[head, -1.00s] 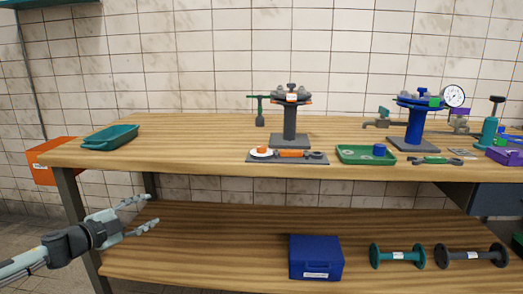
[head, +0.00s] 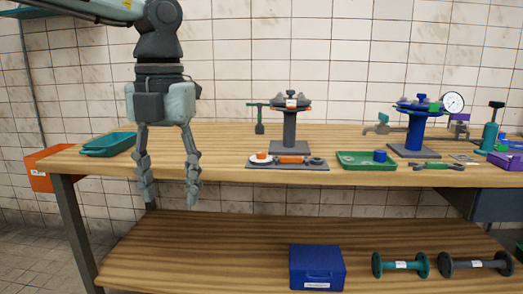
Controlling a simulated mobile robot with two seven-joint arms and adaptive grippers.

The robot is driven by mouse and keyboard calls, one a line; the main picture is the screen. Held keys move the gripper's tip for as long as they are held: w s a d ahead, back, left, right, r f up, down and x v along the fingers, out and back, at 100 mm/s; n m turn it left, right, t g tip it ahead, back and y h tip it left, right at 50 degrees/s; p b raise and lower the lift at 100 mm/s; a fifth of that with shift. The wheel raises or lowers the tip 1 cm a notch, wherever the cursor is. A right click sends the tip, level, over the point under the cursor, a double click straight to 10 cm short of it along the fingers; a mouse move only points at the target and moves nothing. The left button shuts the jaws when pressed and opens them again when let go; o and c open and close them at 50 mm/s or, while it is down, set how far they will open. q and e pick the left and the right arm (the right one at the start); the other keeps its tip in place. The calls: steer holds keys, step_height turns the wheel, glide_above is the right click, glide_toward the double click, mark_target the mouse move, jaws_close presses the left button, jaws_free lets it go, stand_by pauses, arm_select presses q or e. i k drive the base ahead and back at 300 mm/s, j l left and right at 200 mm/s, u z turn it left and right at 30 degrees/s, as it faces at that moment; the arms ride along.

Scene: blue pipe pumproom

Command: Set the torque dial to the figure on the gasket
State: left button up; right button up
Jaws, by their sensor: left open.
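My left gripper (head: 169,197) is open and empty, pointing down in front of the bench's left part, to the right of the teal tray. A grey flange stand (head: 289,129) stands at the bench's middle, with an orange ring and a small white label near its top. In front of it, a grey board (head: 317,165) carries a wrench with an orange handle (head: 292,159) and a white disc with an orange knob (head: 261,156), which may be the torque dial. Figures on the dial or gasket are too small to read. My right gripper is not in view.
A teal tray (head: 109,145) and an orange box (head: 51,172) are at the left. A green tray (head: 352,163) holds a blue piece. A blue flange stand (head: 415,133) with a gauge (head: 453,102) is at the right. A blue case (head: 316,269) sits on the lower shelf.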

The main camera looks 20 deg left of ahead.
mark_target(260, 155)
steer(key=i, duration=1.5)
